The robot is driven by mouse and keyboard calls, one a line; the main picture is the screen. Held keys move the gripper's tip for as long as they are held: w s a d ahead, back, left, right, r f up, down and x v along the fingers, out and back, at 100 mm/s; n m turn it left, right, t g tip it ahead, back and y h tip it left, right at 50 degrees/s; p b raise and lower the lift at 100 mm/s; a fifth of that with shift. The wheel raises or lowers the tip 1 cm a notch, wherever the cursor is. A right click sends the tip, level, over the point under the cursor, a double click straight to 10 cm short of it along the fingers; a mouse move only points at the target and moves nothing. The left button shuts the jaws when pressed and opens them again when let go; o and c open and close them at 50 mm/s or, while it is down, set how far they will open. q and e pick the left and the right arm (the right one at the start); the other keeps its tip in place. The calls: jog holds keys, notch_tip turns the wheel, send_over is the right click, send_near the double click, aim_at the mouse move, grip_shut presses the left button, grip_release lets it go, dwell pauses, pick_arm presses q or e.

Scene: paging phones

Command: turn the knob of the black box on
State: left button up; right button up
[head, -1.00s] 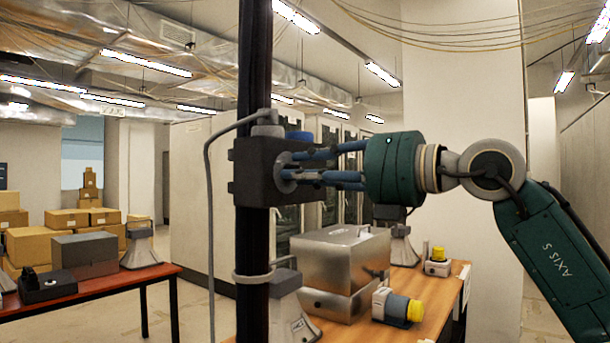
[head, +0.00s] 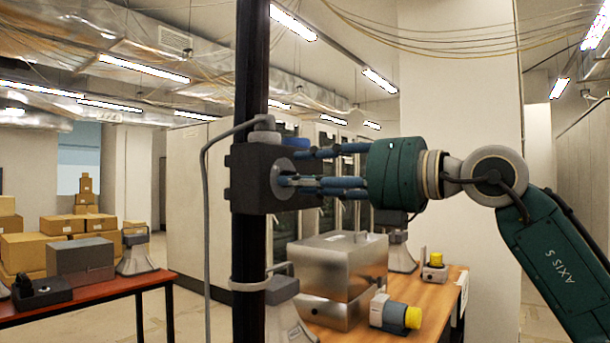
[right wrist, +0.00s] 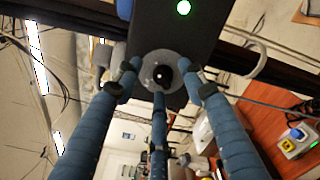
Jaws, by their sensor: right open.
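The black box (head: 249,187) is fixed to a dark upright pole, left of the middle of the head view. Its round grey knob plate (head: 279,181) faces right. In the right wrist view the box (right wrist: 203,38) fills the top middle, with a lit green lamp (right wrist: 184,8) and the dark round knob (right wrist: 162,75). My right gripper (head: 292,178) comes in from the right. Its blue fingers (right wrist: 160,85) are open and spread around the knob, with the tips close to it; contact cannot be told. My left gripper is not in view.
A grey cable (head: 205,200) runs beside the pole (head: 251,70). Below my right arm, a wooden table (head: 410,325) carries a metal case (head: 335,262) and a yellow-capped device (head: 398,314). A red table (head: 125,285) with boxes stands at left.

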jog(key=v, duration=1.1)
jog(key=shift+d, duration=0.4)
